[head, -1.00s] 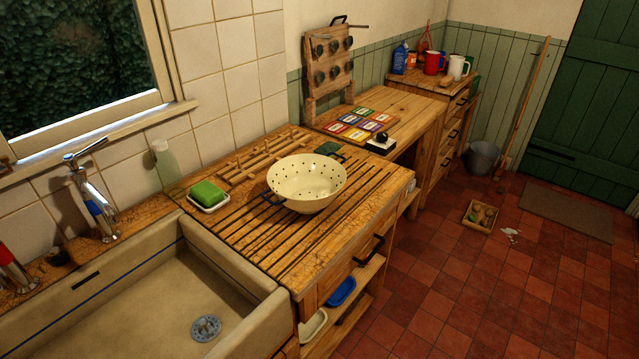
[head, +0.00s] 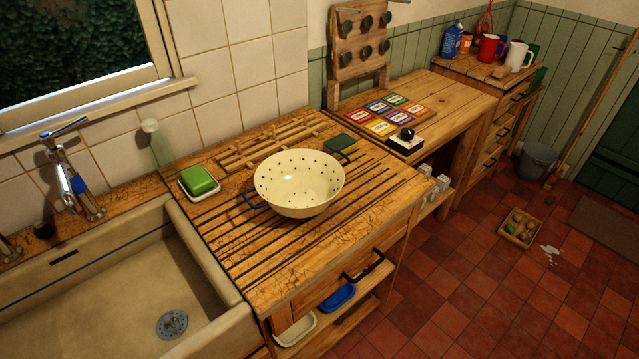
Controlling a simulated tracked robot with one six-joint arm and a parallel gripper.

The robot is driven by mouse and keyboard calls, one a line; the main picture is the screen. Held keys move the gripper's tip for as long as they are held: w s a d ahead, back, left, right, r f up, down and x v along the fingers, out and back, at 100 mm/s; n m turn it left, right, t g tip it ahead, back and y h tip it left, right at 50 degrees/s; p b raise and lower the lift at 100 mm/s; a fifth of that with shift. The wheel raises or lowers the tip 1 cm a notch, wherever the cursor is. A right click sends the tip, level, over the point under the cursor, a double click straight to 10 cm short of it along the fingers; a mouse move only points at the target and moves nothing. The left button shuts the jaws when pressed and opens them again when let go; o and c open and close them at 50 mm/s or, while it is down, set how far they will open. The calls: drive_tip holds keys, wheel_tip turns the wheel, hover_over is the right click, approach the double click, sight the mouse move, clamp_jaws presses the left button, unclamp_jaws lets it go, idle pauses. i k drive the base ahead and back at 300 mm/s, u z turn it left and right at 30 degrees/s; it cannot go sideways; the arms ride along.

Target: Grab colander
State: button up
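A cream colander (head: 299,183) with dark holes stands upright on the grooved wooden draining board (head: 262,268), right of the sink. A dark blue handle shows at its left side, and a dark green handle or pad (head: 340,143) lies just behind it on the board. My gripper is not in view.
A green sponge in a white dish (head: 200,183) is left of the colander, and a wooden rack (head: 270,145) is behind it. The sink (head: 120,285) is at the left. Coloured cards (head: 385,113) lie on the bench behind. The red tiled floor has a small crate (head: 520,228).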

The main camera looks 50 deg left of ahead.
sight(298, 182)
drive_tip(key=i, duration=2.35)
drive_tip(key=u, duration=2.7)
